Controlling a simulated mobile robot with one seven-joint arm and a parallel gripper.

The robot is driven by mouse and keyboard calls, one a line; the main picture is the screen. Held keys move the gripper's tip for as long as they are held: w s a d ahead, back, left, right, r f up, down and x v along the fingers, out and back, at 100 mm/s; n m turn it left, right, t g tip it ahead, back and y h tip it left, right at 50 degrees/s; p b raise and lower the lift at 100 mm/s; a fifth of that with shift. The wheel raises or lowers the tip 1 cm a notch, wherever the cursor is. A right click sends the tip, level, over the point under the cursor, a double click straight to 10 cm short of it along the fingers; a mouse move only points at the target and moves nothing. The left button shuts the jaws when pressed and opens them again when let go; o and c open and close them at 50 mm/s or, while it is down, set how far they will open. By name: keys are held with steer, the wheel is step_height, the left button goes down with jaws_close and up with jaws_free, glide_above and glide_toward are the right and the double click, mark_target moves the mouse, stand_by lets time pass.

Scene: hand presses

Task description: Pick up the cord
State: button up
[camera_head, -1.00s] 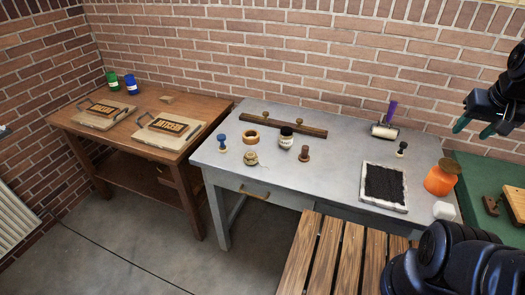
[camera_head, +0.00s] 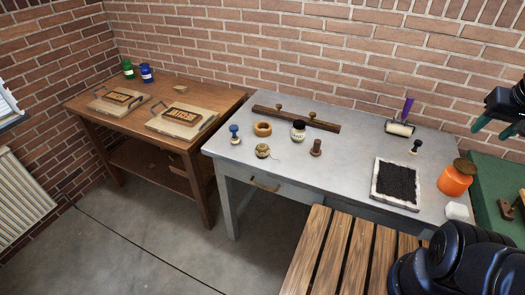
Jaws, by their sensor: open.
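A small ball of tan cord (camera_head: 262,151) lies on the grey table (camera_head: 285,178) near its front left part. A thin loose end seems to trail from it to the right. Nothing covers it. My gripper (camera_head: 496,128) hangs at the right edge of the picture with its green-tipped fingers apart. It is open and empty, partly cut off by the frame, and far to the right of the cord.
Near the cord stand a blue-handled stamp (camera_head: 234,134), a tan ring (camera_head: 263,128), a jar (camera_head: 298,130) and a brown stamp (camera_head: 316,147). A black ink pad (camera_head: 396,184) and an orange jar (camera_head: 456,178) are farther right. A slatted wooden bench (camera_head: 335,255) stands in front.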

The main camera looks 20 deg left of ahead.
steer(key=shift+o, duration=0.4)
steer(key=o, duration=0.6)
steer(key=shift+c, duration=0.2)
